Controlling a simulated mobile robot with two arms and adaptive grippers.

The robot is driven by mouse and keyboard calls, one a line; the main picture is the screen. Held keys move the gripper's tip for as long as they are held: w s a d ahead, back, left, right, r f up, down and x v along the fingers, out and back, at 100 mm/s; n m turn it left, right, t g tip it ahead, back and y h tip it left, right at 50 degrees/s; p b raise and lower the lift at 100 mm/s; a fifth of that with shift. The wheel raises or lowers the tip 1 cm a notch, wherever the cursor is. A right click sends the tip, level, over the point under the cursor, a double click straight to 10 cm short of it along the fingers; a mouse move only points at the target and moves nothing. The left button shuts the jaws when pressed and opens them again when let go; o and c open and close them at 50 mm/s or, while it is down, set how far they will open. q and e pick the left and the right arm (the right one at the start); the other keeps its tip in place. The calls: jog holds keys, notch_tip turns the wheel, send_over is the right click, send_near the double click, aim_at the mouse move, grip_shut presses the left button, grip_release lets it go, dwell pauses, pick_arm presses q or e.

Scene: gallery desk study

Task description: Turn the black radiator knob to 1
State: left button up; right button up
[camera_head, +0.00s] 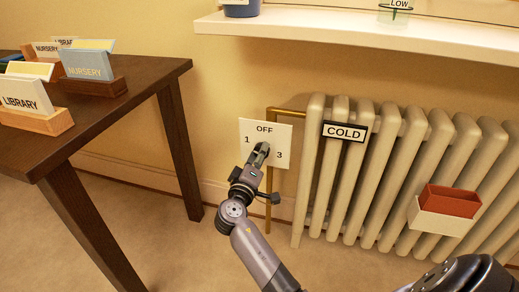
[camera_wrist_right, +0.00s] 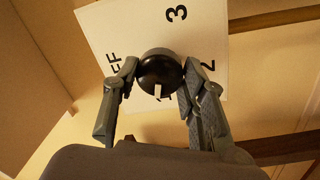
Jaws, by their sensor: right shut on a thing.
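The white dial plate (camera_head: 246,133) is on the wall left of the radiator, with OFF at the top, 1 at the left and 3 at the right. The black knob (camera_wrist_right: 160,70) is at its centre in the right wrist view; its white mark points down in that picture, towards the 1, which is partly hidden. My right gripper (camera_head: 262,150) is shut on the knob, one finger on each side, as the right wrist view (camera_wrist_right: 157,82) also shows. In the head view the gripper covers the knob and the 2. My left gripper is not in view.
A brass pipe (camera_head: 269,180) runs beside the plate. A dark table (camera_head: 100,125) with name cards stands left. A white shelf (camera_head: 350,32) is above.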

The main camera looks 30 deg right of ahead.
jog(key=shift+r+n+p, duration=0.2)
jog(key=shift+n+p, duration=0.2)
jog(key=shift+n, duration=0.3)
jog(key=o, duration=1.2)
jog(key=shift+f, duration=0.2)
jog(key=shift+c, duration=0.2)
jog(key=v, duration=1.2)
